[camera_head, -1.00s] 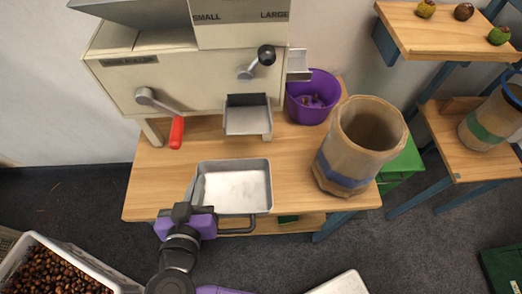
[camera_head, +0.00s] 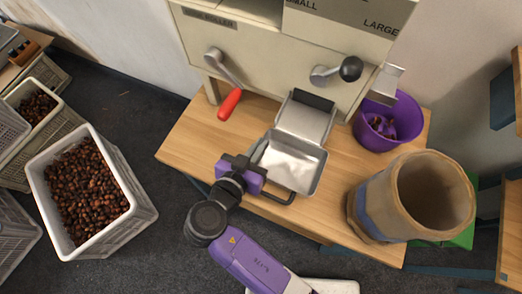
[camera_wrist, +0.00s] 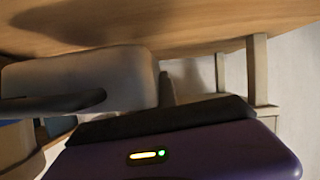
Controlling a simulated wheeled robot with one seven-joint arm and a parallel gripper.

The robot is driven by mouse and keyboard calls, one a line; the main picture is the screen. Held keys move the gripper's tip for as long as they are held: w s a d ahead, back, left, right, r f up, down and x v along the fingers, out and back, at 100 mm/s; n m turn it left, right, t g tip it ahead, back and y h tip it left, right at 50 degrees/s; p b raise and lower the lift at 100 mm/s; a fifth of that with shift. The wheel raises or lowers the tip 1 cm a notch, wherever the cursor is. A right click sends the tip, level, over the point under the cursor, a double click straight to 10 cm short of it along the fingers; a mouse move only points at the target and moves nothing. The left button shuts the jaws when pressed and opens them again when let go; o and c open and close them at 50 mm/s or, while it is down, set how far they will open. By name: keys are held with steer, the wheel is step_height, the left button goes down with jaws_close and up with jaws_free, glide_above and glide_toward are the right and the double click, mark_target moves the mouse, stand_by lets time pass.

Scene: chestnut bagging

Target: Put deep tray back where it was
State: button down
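The deep tray (camera_head: 290,163) is a grey metal pan with a loop handle on its front side. In the head view it is just in front of the machine's metal outlet chute (camera_head: 305,118), overlapping its lower end in the picture. No chestnuts show in the tray. My gripper (camera_head: 259,157), with a purple body, is shut on the tray's left wall. The wrist view shows the tray's outer side (camera_wrist: 85,78) close to the dark finger. The fingertips are partly hidden, and the gap between tray and table is hard to judge.
The machine's red-handled crank (camera_head: 229,104) hangs left of the chute. A crate of chestnuts (camera_head: 140,205) stands on the floor at left.

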steer(key=shift+f, duration=2)
steer(key=shift+f, duration=0.1)
steer(key=c, duration=1.7)
jaws_free()
steer(key=b+v, duration=0.1)
steer(key=v, duration=1.1)
